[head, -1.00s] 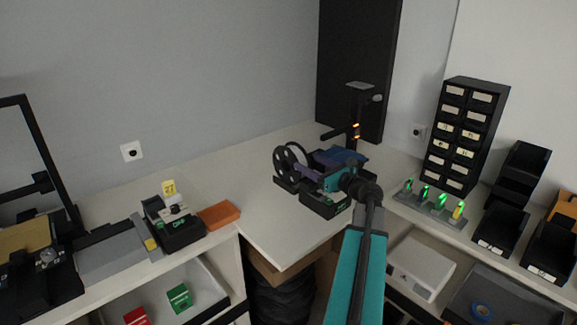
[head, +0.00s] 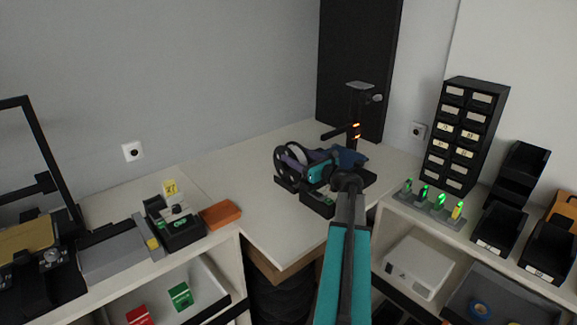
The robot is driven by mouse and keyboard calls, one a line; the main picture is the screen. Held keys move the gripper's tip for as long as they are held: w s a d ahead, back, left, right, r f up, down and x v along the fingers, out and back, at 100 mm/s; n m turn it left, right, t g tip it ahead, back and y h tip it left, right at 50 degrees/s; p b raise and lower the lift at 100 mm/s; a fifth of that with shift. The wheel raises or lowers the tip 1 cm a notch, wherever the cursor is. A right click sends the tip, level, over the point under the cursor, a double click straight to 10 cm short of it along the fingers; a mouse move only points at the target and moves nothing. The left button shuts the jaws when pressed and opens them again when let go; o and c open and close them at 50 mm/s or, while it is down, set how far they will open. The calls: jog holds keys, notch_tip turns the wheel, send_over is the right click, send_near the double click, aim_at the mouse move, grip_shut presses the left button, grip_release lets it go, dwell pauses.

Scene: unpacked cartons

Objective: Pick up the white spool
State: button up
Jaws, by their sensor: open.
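My gripper (head: 312,174) is at the end of the teal arm, over the corner of the white worktop. It is open, though my wrist and arm cover much of it. Just left of and behind it stand dark-rimmed spools (head: 283,167) on a black holder, with something purple between the rims. A pale patch (head: 318,156) shows right behind my gripper. I cannot tell whether it is the white spool. I cannot make out whether my fingers touch anything there.
A black bin (head: 327,208) stands under my gripper, and a blue item (head: 350,157) lies just right of it. An orange box (head: 220,214) lies at left. Green-lit chargers (head: 428,203) and a drawer tower (head: 468,135) stand at right. The worktop's front is clear.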

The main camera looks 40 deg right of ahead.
jog(key=w, duration=0.1)
jog(key=w+p, duration=0.1)
jog(key=w, duration=0.2)
jog(key=shift+w+d+r+p, duration=0.15)
jog(key=shift+d+r+p, duration=0.05)
jog(key=shift+r+p, duration=0.15)
jog(key=shift+w+f, duration=0.1)
jog(key=shift+w, duration=0.35)
jog(key=shift+c, duration=0.5)
grip_shut()
